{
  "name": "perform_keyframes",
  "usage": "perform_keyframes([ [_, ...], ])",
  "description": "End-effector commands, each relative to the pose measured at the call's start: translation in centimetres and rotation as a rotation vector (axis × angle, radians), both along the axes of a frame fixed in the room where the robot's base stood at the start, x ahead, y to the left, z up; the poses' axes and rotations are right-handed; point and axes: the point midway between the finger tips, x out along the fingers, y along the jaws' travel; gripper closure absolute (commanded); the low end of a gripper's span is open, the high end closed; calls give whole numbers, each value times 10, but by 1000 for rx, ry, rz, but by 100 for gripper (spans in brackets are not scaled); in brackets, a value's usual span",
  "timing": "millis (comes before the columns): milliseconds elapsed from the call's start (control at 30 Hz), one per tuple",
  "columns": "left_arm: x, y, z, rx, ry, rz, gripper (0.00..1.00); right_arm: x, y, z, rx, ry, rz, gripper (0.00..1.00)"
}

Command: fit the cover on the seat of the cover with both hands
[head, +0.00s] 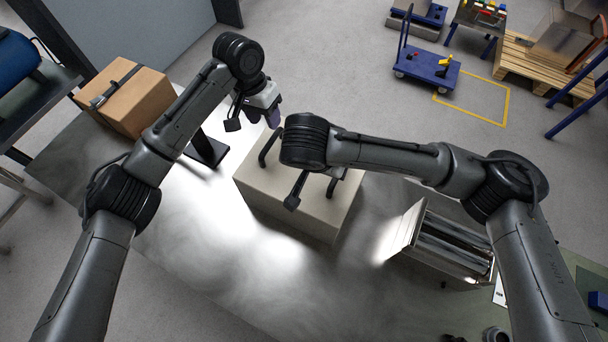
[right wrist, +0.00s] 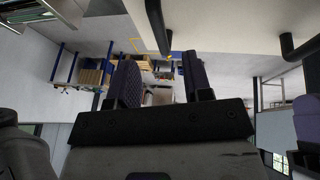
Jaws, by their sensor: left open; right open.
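The cover (head: 285,212) is a cream, box-like piece with black bar handles, near the middle of the table. One handle (head: 268,152) shows at its left side; the other (head: 332,186) is partly behind my right arm. My left gripper (head: 264,116) is open and empty, above the cover's far left corner. I cannot make out the seat.
A cardboard box (head: 135,98) stands at the table's far left, with a black stand (head: 207,150) nearer the cover. An open metal container (head: 445,243) is on the right. The front middle of the table (head: 270,265) is clear.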

Motion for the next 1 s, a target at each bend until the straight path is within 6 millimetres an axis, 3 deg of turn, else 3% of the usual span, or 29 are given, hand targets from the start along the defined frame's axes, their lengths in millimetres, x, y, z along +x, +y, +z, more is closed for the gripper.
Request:
perform_keyframes([
  [200,-4,-6,-37,0,2,1,54,10,-13,-34,-3,0,-2,54],
  [500,-6,-12,-69,1,1,2,54,19,-24,-63,-1,-1,0,54],
  [1000,-7,-14,-78,0,-1,1,54,21,-27,-72,0,-1,-1,54],
])
